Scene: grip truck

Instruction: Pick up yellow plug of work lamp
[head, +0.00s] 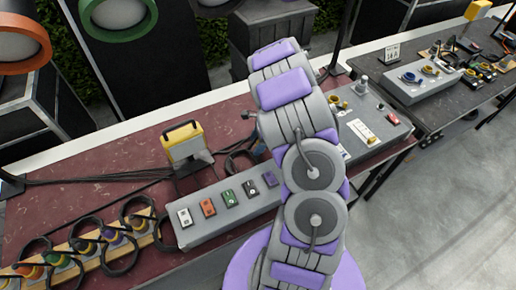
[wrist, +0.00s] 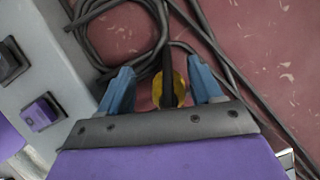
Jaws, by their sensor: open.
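In the wrist view, a round yellow plug (wrist: 182,92) with a black cable lies between the two blue fingertips of my gripper (wrist: 163,84). My gripper is open, with a finger on either side of the plug. The plug is partly hidden by the cable and the gripper's grey front edge. I cannot tell whether the fingers touch it. In the head view, the yellow work lamp (head: 183,142) stands on the dark red table, left of my arm.
A grey box with several coloured switches (head: 230,203) lies along the table's front; its side also shows in the wrist view (wrist: 60,72). Black cables (wrist: 112,38) loop beside the plug. A wooden rack (head: 95,243) with several coloured plugs is at left. Another table stands at right.

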